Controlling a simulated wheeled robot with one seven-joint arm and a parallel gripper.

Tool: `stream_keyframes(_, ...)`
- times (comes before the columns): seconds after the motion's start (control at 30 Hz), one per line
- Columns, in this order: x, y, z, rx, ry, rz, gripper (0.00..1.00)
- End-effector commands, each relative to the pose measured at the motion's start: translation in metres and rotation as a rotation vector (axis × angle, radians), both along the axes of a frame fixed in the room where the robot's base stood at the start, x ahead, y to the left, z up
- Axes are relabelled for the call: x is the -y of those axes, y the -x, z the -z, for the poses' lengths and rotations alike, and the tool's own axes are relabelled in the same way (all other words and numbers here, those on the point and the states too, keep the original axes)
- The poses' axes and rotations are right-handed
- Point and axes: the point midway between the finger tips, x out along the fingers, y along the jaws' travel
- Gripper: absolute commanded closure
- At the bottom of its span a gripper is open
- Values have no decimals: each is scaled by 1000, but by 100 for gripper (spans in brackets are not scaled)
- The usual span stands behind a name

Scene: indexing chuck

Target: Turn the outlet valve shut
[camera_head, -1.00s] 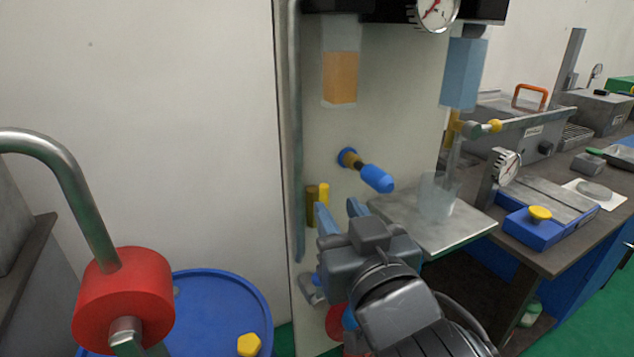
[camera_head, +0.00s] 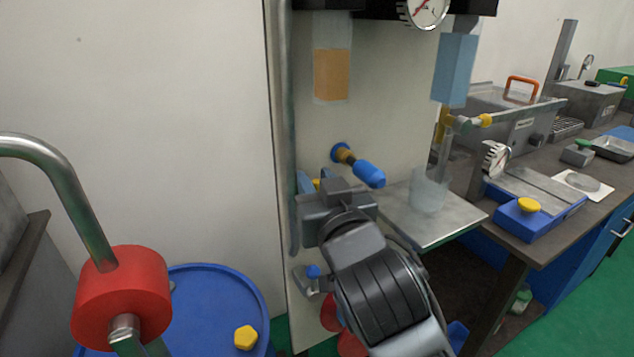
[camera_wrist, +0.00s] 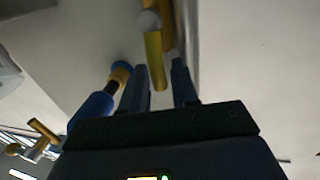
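My gripper (camera_head: 315,181) is at the lower left of the pale panel. In the wrist view its two fingers (camera_wrist: 159,66) stand apart, with a gap between them. The end of a yellow lever (camera_wrist: 155,60) with a round grey end cap shows between or just beyond the fingertips; I cannot tell whether they touch it. In the head view my gripper mostly hides this lever (camera_head: 317,184). A blue-handled lever on a brass stem (camera_head: 368,173) sticks out to the upper right of my gripper; it also shows in the wrist view (camera_wrist: 92,110). No label marks the outlet valve.
A metal shelf (camera_head: 440,225) with a clear beaker (camera_head: 430,190) lies right of my gripper. A yellow-handled tap (camera_head: 483,121) is above the beaker. A blue drum (camera_head: 225,290) and a red cylinder on a bent pipe (camera_head: 120,295) stand at left.

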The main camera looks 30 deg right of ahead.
Motion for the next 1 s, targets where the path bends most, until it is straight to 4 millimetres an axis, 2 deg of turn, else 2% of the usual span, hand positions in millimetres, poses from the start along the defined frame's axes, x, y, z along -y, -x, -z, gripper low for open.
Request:
stream_keyframes(0.03, 0, 0, 0, 0, 0, 0, 76)
stream_keyframes(0.3, 0, 0, 0, 0, 0, 0, 100)
stream_keyframes(0.67, -2, 0, 0, -1, 29, -1, 100)
stream_keyframes(1.0, -14, 0, 2, 1, 234, -1, 100)
